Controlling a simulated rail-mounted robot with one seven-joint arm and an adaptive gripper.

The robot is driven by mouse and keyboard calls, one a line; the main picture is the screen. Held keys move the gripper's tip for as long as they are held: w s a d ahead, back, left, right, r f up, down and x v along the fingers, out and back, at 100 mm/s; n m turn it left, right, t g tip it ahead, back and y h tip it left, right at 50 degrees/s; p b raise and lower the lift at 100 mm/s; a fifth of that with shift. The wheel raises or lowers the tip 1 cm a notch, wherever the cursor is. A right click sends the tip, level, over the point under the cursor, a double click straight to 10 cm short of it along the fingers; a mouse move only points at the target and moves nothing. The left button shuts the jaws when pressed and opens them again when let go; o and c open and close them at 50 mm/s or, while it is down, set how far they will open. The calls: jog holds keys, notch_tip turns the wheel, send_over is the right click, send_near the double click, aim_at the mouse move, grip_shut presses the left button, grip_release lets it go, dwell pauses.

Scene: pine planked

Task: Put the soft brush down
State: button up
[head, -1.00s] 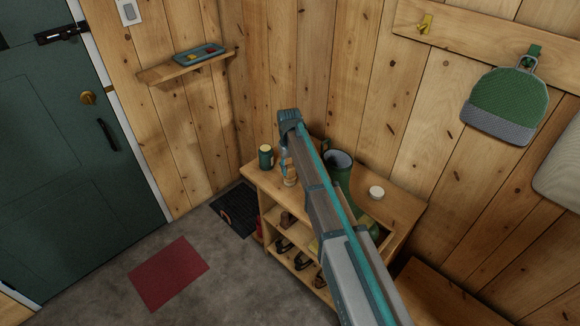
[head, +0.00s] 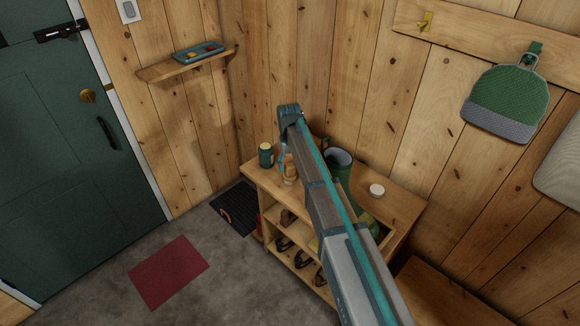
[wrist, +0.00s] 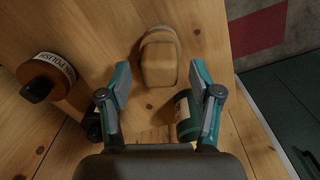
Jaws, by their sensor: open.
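The soft brush, a pale wooden block with a rounded end, stands on the wooden shelf top (wrist: 105,25); in the wrist view the brush (wrist: 158,62) is at top centre. It also shows in the head view as a small tan shape (head: 290,170) just below my gripper's end. Its bristles cannot be made out. My gripper (wrist: 161,78) is open. Its two fingers stand left and right of the brush in the wrist view, with gaps on both sides. Nothing is held between them.
A green labelled jar (wrist: 184,108) is by the right finger; a green canister (head: 265,155) stands on the shelf's left end. A green boot (head: 338,163) and white tub (head: 376,190) are to the right.

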notch_tip(320, 180, up, 11)
jog(key=b, duration=0.3)
jog(key=shift+a, duration=0.1)
dwell(0.4)
